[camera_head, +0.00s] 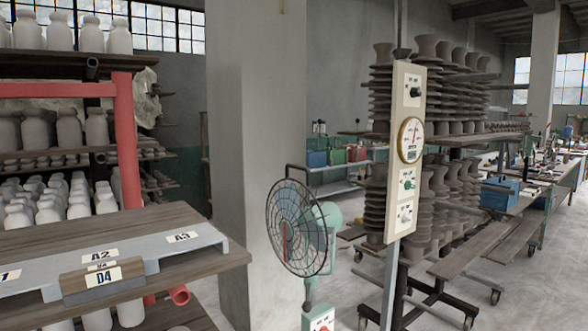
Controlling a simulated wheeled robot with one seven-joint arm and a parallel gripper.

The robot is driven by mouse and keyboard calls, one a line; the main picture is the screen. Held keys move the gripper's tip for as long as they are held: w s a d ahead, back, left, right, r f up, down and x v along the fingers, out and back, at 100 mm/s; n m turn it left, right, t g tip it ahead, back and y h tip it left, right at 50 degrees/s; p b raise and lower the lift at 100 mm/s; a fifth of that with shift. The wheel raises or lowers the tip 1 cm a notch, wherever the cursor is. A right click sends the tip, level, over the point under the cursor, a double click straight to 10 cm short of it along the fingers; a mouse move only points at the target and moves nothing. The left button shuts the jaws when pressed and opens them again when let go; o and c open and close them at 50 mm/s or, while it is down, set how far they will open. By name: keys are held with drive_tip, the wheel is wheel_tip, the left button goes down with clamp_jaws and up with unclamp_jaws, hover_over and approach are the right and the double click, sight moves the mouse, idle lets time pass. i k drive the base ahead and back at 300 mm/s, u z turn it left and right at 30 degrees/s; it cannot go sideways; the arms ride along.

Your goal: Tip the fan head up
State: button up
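A teal pedestal fan stands right of centre, in front of a grey pillar. Its round dark wire cage (297,228) faces left and a little toward me. The teal motor housing (328,220) is behind the cage, and a dark bail handle (296,171) rises at the top. The fan head looks roughly level; its exact tilt is hard to tell. Below it a short neck (309,292) leads to a control box (318,318) with a red switch, cut off by the bottom edge. My gripper is not in view.
A tall cream control panel (405,150) with a gauge and knobs stands right of the fan, on a post. A rack of stacked clay ware is behind it. A wooden shelf with a labelled grey tray (190,245) fills the lower left. A red post (127,140) stands there.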

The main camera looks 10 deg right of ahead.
sight(315, 222)
drive_tip(key=u, duration=0.25)
drive_tip(key=k, duration=0.25)
drive_tip(key=z, duration=0.95)
drive_tip(key=i, duration=1.25)
drive_tip(key=u, duration=0.65)
